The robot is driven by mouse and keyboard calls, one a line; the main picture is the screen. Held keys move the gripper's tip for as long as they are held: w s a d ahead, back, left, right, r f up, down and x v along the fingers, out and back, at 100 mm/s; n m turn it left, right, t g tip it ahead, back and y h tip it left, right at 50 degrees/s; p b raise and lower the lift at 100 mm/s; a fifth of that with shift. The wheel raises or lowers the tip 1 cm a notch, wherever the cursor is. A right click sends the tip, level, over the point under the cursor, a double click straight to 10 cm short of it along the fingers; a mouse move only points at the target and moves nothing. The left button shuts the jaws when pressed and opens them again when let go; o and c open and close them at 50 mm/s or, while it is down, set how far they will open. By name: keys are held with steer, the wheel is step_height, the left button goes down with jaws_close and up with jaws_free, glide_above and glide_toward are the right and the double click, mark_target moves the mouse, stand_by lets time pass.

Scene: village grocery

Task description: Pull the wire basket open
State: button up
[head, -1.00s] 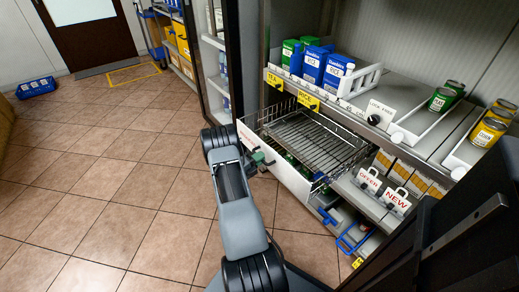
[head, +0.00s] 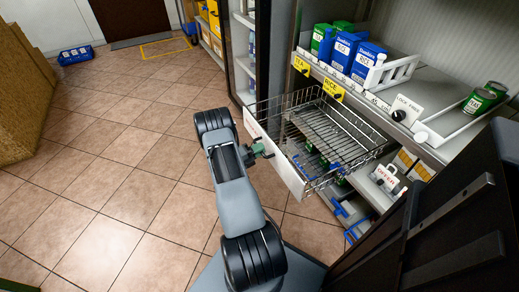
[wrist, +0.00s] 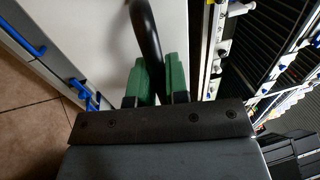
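The wire basket (head: 360,162) is drawn out of the shelf unit below the upper shelf, over the floor. Its white front panel (head: 290,176) faces my arm and also fills much of the wrist view (wrist: 196,20). A black curved handle (wrist: 146,35) stands out from the panel. My gripper (head: 263,149) is at the panel in the head view. In the wrist view its green fingers (wrist: 155,78) lie close on both sides of the handle and look shut on it. The fingertip contact is partly hidden.
Blue rice boxes (head: 342,50) and green cans (head: 479,101) stand on the upper shelf (head: 440,80). Blue-handled items (head: 352,212) sit below the basket. A dark frame (head: 268,50) stands behind its left side. Open tiled floor (head: 130,150) lies left of my arm.

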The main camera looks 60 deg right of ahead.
steer(key=o, duration=0.4)
steer(key=shift+o, duration=0.2)
steer(key=p+v, duration=0.1)
steer(key=v, duration=1.3)
steer(key=shift+d, duration=0.1)
